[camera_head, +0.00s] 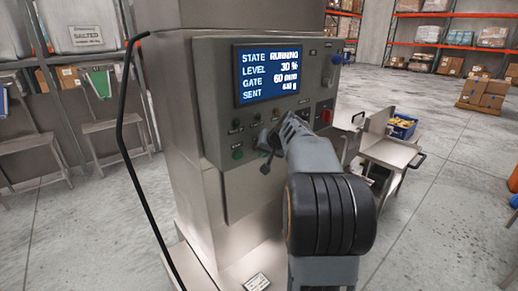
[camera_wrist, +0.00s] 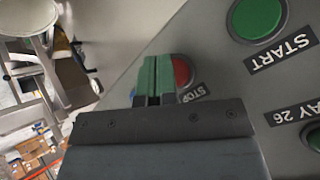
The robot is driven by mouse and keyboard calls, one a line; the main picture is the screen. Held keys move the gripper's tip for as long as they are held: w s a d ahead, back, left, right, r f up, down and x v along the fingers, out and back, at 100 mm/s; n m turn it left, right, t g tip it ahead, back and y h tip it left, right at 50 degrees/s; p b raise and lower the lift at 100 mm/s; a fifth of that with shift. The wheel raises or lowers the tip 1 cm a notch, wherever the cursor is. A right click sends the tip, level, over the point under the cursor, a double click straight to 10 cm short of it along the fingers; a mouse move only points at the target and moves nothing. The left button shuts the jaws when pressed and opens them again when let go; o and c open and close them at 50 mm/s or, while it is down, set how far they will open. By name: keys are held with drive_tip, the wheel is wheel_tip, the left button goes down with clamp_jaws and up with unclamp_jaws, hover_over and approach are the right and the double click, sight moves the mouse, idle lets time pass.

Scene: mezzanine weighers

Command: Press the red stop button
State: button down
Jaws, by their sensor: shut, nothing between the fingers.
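The red stop button (camera_wrist: 182,72) shows in the wrist view, partly covered by my fingers, with its label STOP upside down beside it. My gripper (camera_wrist: 151,64) has green fingertips pressed together, with nothing between them. The tips overlap the left part of the button in this view; I cannot tell whether they touch it. In the head view my gripper (camera_head: 267,150) is at the lower part of the grey control panel (camera_head: 215,80), and it hides the stop button there. The screen (camera_head: 268,72) reads STATE RUNNING, LEVEL 30 %.
A green START button (camera_wrist: 257,18) is close beside the stop button. Other small buttons and a red control (camera_head: 326,117) sit on the panel. A metal table (camera_head: 390,150) with a blue crate (camera_head: 402,128) stands to the right.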

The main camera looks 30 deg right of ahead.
drive_tip(key=shift+w, duration=0.4)
idle(0.3)
drive_tip(key=shift+s, duration=0.15)
drive_tip(key=shift+s+b, duration=0.5)
drive_tip(key=shift+s, duration=0.15)
drive_tip(key=shift+s+d+b, duration=0.2)
drive_tip(key=shift+s+b, duration=0.6)
drive_tip(key=shift+s, duration=0.45)
drive_tip(key=shift+s+d+b, duration=0.2)
drive_tip(key=shift+s+b, duration=0.55)
drive_tip(key=shift+s, duration=0.5)
